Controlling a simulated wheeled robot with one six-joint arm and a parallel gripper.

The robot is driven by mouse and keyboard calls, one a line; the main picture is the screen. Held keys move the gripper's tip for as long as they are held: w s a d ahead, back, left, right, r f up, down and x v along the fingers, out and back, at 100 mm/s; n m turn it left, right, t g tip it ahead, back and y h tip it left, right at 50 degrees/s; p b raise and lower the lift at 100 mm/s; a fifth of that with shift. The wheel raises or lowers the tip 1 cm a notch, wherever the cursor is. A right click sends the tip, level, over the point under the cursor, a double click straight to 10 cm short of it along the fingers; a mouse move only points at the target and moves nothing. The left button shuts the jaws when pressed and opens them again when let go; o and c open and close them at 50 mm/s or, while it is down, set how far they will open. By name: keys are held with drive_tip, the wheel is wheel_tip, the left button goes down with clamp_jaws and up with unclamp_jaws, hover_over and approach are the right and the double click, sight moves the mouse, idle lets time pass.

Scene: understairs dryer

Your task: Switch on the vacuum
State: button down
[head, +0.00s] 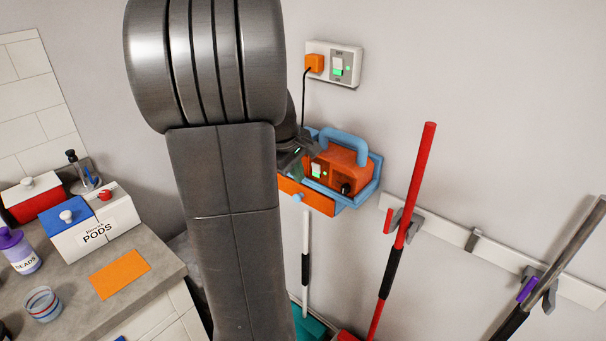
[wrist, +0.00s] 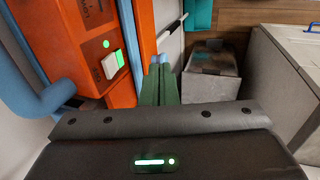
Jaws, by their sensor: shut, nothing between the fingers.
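The vacuum (head: 343,172) is an orange box with a blue handle, sitting in a blue wall holder (head: 376,176). Its white rocker switch (head: 316,170) has a green side and shows a lit green light above it. In the wrist view, the vacuum (wrist: 75,45) fills the upper left, with the switch (wrist: 112,64) and green light clear. My gripper (head: 297,168) is at the left end of the vacuum, partly hidden by my arm. In the wrist view my gripper's green fingers (wrist: 160,75) are together and empty, right of the switch and apart from it.
A wall socket (head: 347,63) with an orange plug (head: 314,64), a black cord and green lights is above. An orange front panel (head: 312,195) is below the vacuum. A red-handled tool (head: 408,210) hangs at right. A counter (head: 150,242) with containers is at left.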

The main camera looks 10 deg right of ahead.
drive_tip(key=a+v, duration=0.1)
drive_tip(key=v, duration=0.6)
drive_tip(key=shift+s, duration=0.5)
drive_tip(key=shift+a+r, duration=0.15)
drive_tip(key=shift+a, duration=0.05)
